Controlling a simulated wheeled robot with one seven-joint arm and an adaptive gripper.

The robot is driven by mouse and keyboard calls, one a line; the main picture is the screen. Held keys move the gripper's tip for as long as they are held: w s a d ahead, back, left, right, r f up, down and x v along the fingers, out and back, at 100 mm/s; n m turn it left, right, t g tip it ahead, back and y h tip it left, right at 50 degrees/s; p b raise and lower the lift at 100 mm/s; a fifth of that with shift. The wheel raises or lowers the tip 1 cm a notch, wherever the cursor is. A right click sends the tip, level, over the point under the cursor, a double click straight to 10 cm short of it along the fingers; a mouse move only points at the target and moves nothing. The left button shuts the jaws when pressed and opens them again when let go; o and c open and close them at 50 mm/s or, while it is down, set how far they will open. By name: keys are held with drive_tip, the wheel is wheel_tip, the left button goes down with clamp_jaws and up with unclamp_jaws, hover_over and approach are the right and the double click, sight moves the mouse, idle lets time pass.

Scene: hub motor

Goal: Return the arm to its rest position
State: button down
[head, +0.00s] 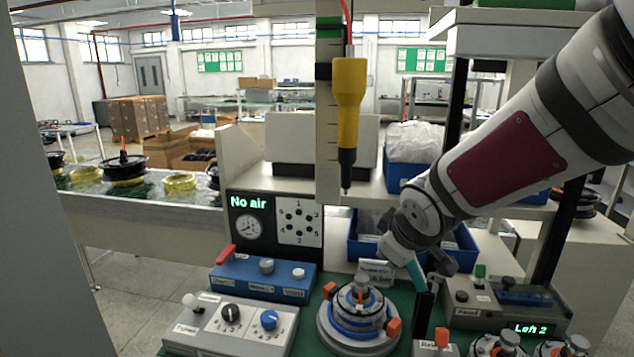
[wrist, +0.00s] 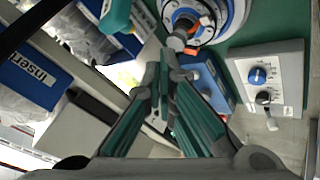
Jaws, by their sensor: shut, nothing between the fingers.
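My arm reaches in from the upper right of the head view, its grey and dark-red links slanting down to the left. My gripper (head: 416,278) hangs above the bench, just right of and behind the hub motor fixture (head: 357,318). In the wrist view my gripper (wrist: 165,65) shows its teal fingers brought together at the tips, with nothing between them. The fixture (wrist: 198,18) appears beyond the fingertips at the top of the wrist view. Part of the gripper is hidden by the wrist in the head view.
A yellow screwdriver (head: 348,100) hangs above the fixture. Control boxes, one blue (head: 262,276) and one white (head: 232,325), stand left. A grey box (head: 507,303) reading "Left 2" stands right. Blue bins (head: 405,172) and shelf posts are close to my arm.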

drive_tip(key=s+d+r+m+g, duration=0.1)
drive_tip(key=s+m, duration=0.3)
drive_tip(key=s, duration=0.9)
drive_tip(key=s+d+r+m+g, duration=0.2)
drive_tip(key=s+d+r+m, duration=0.2)
drive_tip(key=s, duration=1)
drive_tip(key=shift+d+m, duration=0.2)
drive_tip(key=shift+m, duration=0.4)
